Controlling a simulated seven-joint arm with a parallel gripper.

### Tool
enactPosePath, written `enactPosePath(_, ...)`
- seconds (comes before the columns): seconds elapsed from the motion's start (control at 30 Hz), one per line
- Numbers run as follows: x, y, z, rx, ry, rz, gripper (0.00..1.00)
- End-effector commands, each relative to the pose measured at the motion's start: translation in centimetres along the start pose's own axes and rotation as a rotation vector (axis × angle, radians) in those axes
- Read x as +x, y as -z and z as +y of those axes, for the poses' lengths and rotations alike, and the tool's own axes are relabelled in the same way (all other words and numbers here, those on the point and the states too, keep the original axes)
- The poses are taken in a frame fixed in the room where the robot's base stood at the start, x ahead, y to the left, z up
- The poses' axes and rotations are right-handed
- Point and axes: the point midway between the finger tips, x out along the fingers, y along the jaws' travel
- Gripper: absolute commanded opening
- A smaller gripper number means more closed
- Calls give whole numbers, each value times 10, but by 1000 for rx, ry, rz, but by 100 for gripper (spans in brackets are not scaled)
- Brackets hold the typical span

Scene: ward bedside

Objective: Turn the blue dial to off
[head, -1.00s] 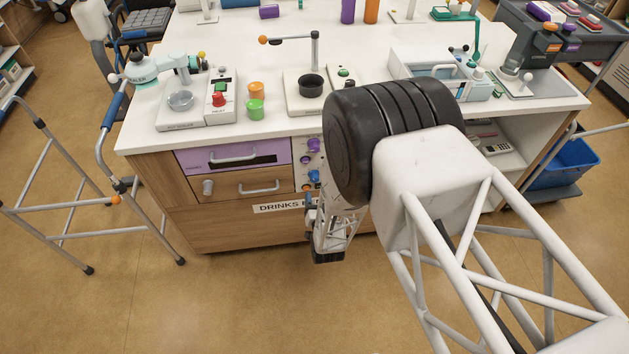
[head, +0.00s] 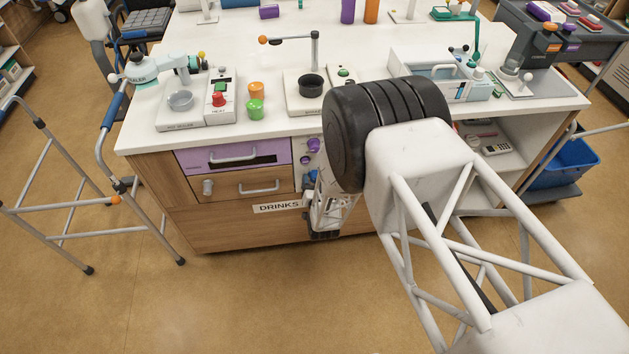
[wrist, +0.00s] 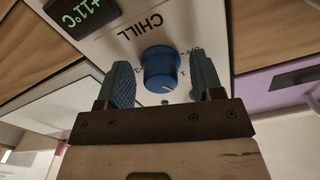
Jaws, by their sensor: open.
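The blue dial (wrist: 160,68) is on a white panel lettered CHILL in the wrist view. Numbers and OFF are printed around it, with OFF at its upper right in this picture. A pale pointer mark shows at the dial's lower edge, away from OFF. My gripper (wrist: 163,80) is open, with one blue-padded finger on each side of the dial. A gap shows on both sides, so the fingers look clear of it. In the head view my gripper (head: 322,215) is at the cabinet front, its fingertips largely hidden; a small blue patch there may be the dial.
A green display (wrist: 82,12) reading +11°C is beside the dial. Purple knobs (head: 314,144) are higher on the same panel. A purple drawer (head: 232,157) and a wooden drawer (head: 245,186) are to the left. The floor in front is clear.

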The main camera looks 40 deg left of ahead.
Motion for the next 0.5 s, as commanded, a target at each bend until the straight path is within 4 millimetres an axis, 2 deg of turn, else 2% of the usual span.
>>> enactPosePath(0.27, 1, 0, 0, 0, 0, 0, 60)
enactPosePath(0.5, 1, 0, 0, 0, 0, 0, 25)
